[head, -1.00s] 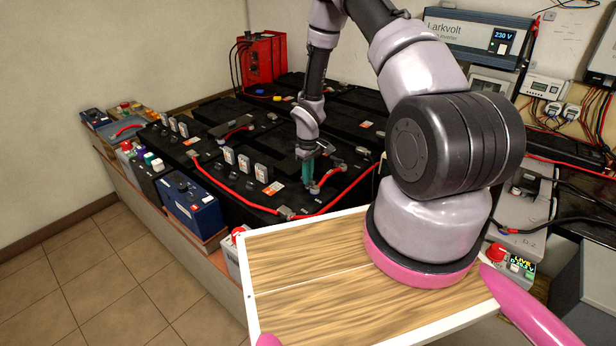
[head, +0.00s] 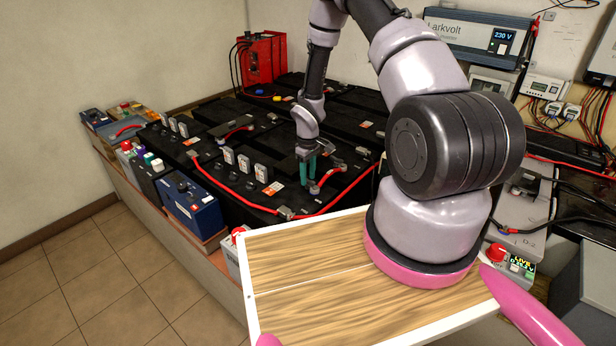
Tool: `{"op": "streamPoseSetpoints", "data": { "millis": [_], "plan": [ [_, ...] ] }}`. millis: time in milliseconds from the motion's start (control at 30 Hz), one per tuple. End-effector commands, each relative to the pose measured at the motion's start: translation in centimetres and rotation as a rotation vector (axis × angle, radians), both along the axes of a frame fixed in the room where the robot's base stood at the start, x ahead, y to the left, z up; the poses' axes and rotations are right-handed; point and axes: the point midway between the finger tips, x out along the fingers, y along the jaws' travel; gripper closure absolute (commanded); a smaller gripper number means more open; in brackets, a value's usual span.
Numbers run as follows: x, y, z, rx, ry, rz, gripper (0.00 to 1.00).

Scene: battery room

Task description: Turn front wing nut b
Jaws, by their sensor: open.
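My gripper (head: 308,178) points down over the black batteries (head: 250,199), with its two teal fingers apart. Its fingertips are beside a small metal terminal fitting (head: 315,189) at the end of a red cable. I cannot tell whether they touch it. Another terminal fitting (head: 286,212) sits at the front edge, where red cables meet. The wing nuts are too small to make out, and I cannot tell which one is front wing nut b.
Red cables (head: 238,189) run across the battery tops. Grey upright blocks (head: 244,163) stand left of my gripper. A blue battery (head: 191,205) and smaller units line the left edge. A red charger (head: 261,60) stands behind. The tiled floor (head: 110,270) at left is clear.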

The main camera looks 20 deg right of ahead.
Motion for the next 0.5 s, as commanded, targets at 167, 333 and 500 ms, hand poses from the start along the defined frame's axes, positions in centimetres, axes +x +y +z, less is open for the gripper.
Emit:
{"op": "streamPoseSetpoints", "data": {
  "millis": [167,333,500],
  "plan": [
    [0.2,0.0,3.1,0.000,-0.005,-0.001,0.55],
    [0.2,-0.1,6.6,0.001,-0.004,-0.003,0.55],
    [0.1,0.0,9.2,0.000,-0.004,-0.001,0.55]
  ]
}}
